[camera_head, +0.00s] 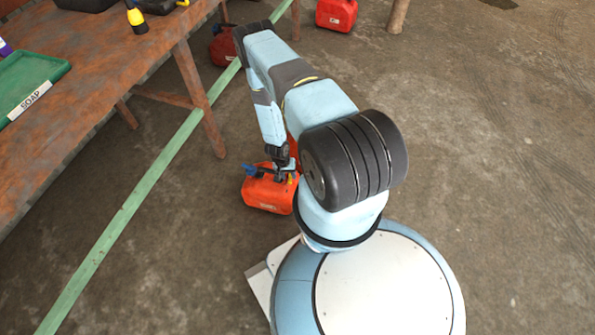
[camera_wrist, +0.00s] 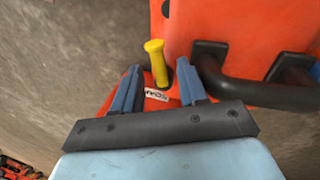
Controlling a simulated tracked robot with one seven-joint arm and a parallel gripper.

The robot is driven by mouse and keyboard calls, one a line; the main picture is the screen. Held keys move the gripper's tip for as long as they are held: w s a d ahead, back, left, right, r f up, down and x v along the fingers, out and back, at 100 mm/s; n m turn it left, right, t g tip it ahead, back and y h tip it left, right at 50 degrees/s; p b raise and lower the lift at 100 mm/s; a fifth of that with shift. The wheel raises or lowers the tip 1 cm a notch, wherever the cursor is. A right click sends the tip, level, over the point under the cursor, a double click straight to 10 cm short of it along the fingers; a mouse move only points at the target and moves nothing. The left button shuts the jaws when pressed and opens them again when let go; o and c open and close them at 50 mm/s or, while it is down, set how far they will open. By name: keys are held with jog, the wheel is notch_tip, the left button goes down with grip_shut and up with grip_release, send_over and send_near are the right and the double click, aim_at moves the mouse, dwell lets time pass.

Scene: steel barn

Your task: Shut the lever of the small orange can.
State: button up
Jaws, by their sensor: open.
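An orange can (camera_head: 268,194) stands on the floor beside my base, with a dark handle and a blue part on top. In the wrist view an orange can surface (camera_wrist: 236,28) fills the upper right, with a black handle. A yellow lever-like piece (camera_wrist: 155,60) sticks up from the orange near its left edge. My gripper (camera_wrist: 158,66) is open, its two blue fingers on either side of the yellow piece in the picture, with no clear contact. In the head view my gripper (camera_head: 278,155) is over the can's top and hides part of it. The lever's exact angle is unclear.
A rusty table (camera_head: 150,62) with a green tray (camera_head: 28,82) stands at the left. A green strip (camera_head: 150,170) crosses the floor. A red can (camera_head: 336,14) and another red can (camera_head: 223,48) stand farther back. The floor at the right is clear.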

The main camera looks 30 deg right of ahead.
jog(key=shift+f, duration=0.25)
jog(key=shift+c, duration=0.2)
grip_shut()
